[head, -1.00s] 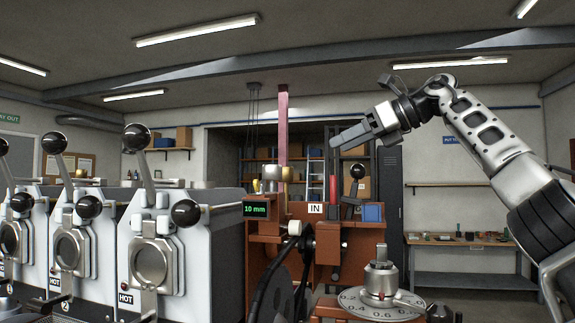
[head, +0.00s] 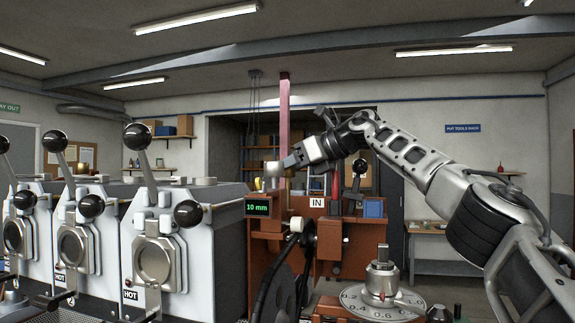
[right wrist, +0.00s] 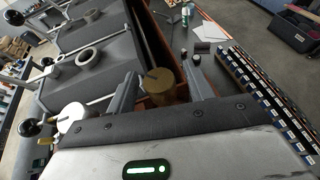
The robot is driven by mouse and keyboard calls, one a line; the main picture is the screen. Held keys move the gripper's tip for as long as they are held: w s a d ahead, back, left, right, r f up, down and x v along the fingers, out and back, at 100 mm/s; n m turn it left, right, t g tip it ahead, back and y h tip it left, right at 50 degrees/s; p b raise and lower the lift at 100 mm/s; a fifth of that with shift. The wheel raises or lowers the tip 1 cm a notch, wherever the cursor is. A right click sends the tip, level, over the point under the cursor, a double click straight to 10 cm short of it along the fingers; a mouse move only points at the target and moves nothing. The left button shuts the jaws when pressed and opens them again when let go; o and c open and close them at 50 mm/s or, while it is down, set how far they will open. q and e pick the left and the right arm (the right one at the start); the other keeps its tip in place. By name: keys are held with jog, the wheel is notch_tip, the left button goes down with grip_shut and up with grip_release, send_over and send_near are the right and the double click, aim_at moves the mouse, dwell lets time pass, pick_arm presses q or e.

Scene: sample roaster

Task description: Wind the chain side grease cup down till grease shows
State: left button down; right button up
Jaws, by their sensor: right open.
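In the right wrist view a round brass-coloured cup cap (right wrist: 161,88) with a dark line across its top sits between the two fingers of my right gripper (right wrist: 158,68). The fingers are spread apart, with a gap on each side. No grease is visible. A second, silver-grey cap (right wrist: 72,120) lies outside the left finger. In the head view my right gripper (head: 285,164) reaches left over the red-brown machine (head: 267,226), at the height of its caps. A silver cap (head: 272,174) shows there; the fingers partly hide that spot. My left gripper is out of view.
White roaster units with ball-ended levers (head: 180,250) stand at the left, marked HOT. A "10 mm" display (head: 258,207) and an "IN" label (head: 317,202) are on the machine. A dark wheel (head: 285,290) and a numbered dial (head: 382,300) stand in front. A red post (head: 284,120) rises behind.

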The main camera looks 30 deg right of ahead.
jog(key=c, duration=1)
jog(key=shift+f+m+h+b, duration=0.35)
jog(key=shift+h+b, duration=0.15)
jog(key=shift+b, duration=0.7)
jog(key=shift+o, duration=0.2)
jog(key=shift+m+t+h+b, duration=0.3)
jog(key=shift+m+b, duration=0.05)
jog(key=shift+b, duration=0.45)
jog(key=shift+r+m+t+h+b, duration=0.1)
jog(key=shift+m+t+h+b, duration=0.2)
jog(key=shift+m+h+b, duration=0.4)
jog(key=shift+r, duration=0.2)
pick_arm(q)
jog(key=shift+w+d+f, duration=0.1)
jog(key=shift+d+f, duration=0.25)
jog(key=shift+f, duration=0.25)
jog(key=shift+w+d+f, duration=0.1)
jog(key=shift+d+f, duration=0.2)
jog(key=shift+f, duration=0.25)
pick_arm(e)
jog(key=o, duration=1)
jog(key=shift+c, duration=0.2)
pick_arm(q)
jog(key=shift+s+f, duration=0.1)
